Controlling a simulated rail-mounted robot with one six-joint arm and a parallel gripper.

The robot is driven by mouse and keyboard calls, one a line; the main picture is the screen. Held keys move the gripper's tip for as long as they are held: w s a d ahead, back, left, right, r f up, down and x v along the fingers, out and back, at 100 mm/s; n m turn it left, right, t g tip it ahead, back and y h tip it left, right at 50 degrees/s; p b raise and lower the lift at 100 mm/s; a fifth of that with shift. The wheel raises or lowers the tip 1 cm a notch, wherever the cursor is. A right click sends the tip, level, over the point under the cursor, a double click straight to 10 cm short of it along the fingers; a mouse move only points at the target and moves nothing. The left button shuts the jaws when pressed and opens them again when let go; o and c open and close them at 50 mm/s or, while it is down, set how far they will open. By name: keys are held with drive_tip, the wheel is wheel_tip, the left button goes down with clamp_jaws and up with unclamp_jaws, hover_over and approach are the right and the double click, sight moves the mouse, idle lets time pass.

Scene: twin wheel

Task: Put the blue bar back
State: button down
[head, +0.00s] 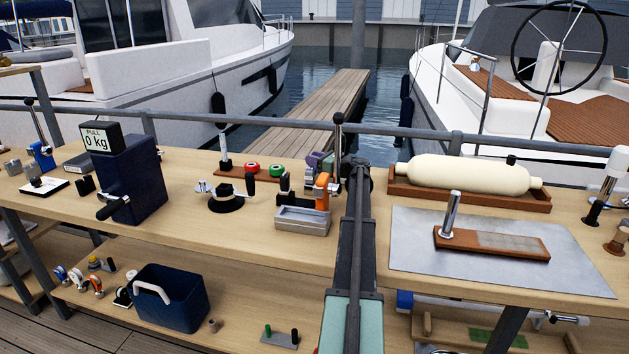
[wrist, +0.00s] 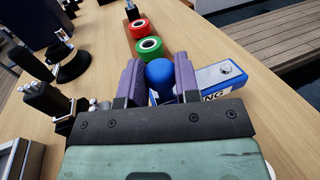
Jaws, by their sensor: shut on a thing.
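My gripper (wrist: 159,78) has purple fingers closed on the round blue end of a thing, which I take to be the blue bar (wrist: 159,71). In the wrist view only its rounded end shows between the fingers; the rest is hidden. A blue block with a white, partly lettered face (wrist: 218,78) lies just right of the fingers; I cannot tell whether it joins the held piece. A green wheel (wrist: 149,47) and a red wheel (wrist: 139,28) lie in a row beyond the fingers. In the head view my gripper (head: 320,161) is over the bench, right of the red wheel (head: 251,168).
A black round base (head: 226,200) stands left of the gripper, and a grey tray (head: 302,220) in front. A dark blue pull gauge (head: 130,175) stands farther left. A cream cylinder (head: 470,173) in a wooden cradle is right. The bench front has bare room.

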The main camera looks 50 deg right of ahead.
wheel_tip(320, 180, down, 5)
drive_tip(key=b, duration=0.4)
drive_tip(key=shift+r, duration=0.5)
drive_tip(key=shift+f, duration=0.25)
drive_tip(key=c, duration=0.8)
unclamp_jaws()
drive_tip(key=shift+r, duration=0.1)
drive_tip(key=shift+c, duration=0.2)
drive_tip(key=shift+r+p, duration=0.3)
drive_tip(key=shift+p, duration=0.15)
drive_tip(key=s, duration=0.8)
drive_tip(key=s+d, duration=0.1)
drive_tip(key=s, duration=0.3)
drive_tip(key=shift+f, duration=0.15)
